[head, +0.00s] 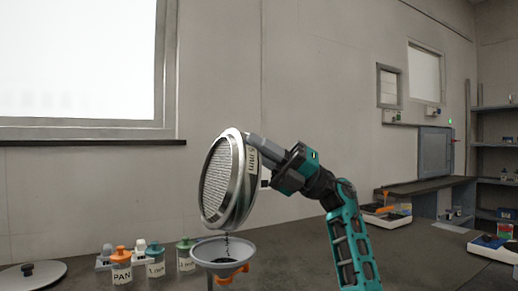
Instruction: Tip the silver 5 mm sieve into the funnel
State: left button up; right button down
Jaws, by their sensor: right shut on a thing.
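The silver sieve (220,183), with a label ending in "mm" on its side, is tilted steeply in the head view, its mesh facing left. My right gripper (262,158) is shut on the sieve's right side and holds it in the air. The grey funnel (206,252) is right below the sieve's lower edge, apart from it, with an orange part at its front. Dark bits show between the sieve's lower edge and the funnel's mouth. The funnel's inside is only partly visible. My left gripper is not in view.
Left of the funnel stand several labelled bottles, including an orange-capped one marked PAN (121,267) and a green-capped one (186,254). A round lid (30,275) lies at the far left.

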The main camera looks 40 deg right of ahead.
aim_at(231, 159)
jog(key=shift+a+r+p, duration=0.3)
jog(key=shift+r+p, duration=0.05)
jog(key=a+p, duration=0.1)
jog(key=a+n+g+h+p, duration=0.1)
jog(key=a+r+g+h+p, duration=0.1)
jog(key=shift+w+a+n+p, duration=0.4)
jog(key=shift+w+a+h, duration=0.1)
jog(key=shift+a+h, duration=0.2)
jog(key=shift+a, duration=0.05)
jog(key=shift+a+f+g+p, duration=0.1)
jog(key=shift+a+g+p, duration=0.1)
jog(key=shift+g+p, duration=0.15)
jog(key=shift+f, duration=0.15)
